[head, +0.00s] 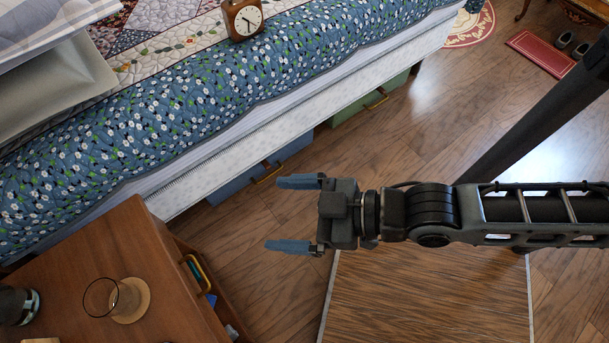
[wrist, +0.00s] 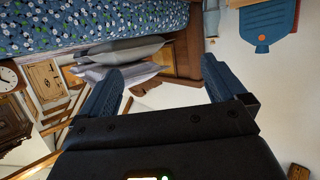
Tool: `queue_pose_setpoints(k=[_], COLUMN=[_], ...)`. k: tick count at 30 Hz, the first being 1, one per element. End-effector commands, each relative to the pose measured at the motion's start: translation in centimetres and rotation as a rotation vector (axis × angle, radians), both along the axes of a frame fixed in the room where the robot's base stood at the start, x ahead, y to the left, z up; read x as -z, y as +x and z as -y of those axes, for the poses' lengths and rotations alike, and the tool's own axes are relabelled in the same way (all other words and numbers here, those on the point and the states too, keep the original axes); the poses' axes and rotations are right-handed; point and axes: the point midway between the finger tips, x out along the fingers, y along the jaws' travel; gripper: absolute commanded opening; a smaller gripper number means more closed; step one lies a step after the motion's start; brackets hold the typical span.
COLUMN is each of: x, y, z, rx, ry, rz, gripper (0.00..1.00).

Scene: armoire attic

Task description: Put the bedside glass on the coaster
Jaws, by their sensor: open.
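The clear glass (head: 101,297) stands upright on the wooden nightstand (head: 105,245) at the lower left of the head view. The round tan coaster (head: 139,301) shows at its right and through its side. The glass's base appears to be over the coaster, though exact contact is hard to tell. My gripper (head: 296,214) is open and empty, above the floor to the right of the nightstand and well apart from the glass. Its two blue fingers also show in the wrist view (wrist: 160,78). The glass and coaster are not in the wrist view.
A dark round object (head: 17,306) stands left of the glass. The nightstand's drawer (head: 205,290) is partly open on its right side. The bed (head: 190,110) with a clock (head: 243,19) on it runs along the back. Open wood floor (head: 270,235) lies between nightstand and arm.

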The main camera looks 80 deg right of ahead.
Motion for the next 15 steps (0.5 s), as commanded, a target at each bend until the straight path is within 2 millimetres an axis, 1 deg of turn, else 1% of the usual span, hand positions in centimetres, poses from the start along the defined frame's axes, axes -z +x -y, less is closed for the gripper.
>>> queue_pose_setpoints(k=[1, 3, 6, 10, 12, 15], x=[-1.4, -3.3, -5.8, -8.0, -8.6, -8.9], y=[-1.8, -3.7, -5.6, -6.9, -7.3, -7.4], z=[0.7, 1.3, 1.8, 2.0, 2.1, 2.1], rx=[0.027, 0.059, 0.091, 0.115, 0.121, 0.123], ry=[0.001, 0.004, 0.008, 0.012, 0.013, 0.014], rz=[0.001, 0.012, 0.027, 0.041, 0.046, 0.048], gripper=[0.98, 0.98, 0.98, 0.98, 0.98, 0.98])
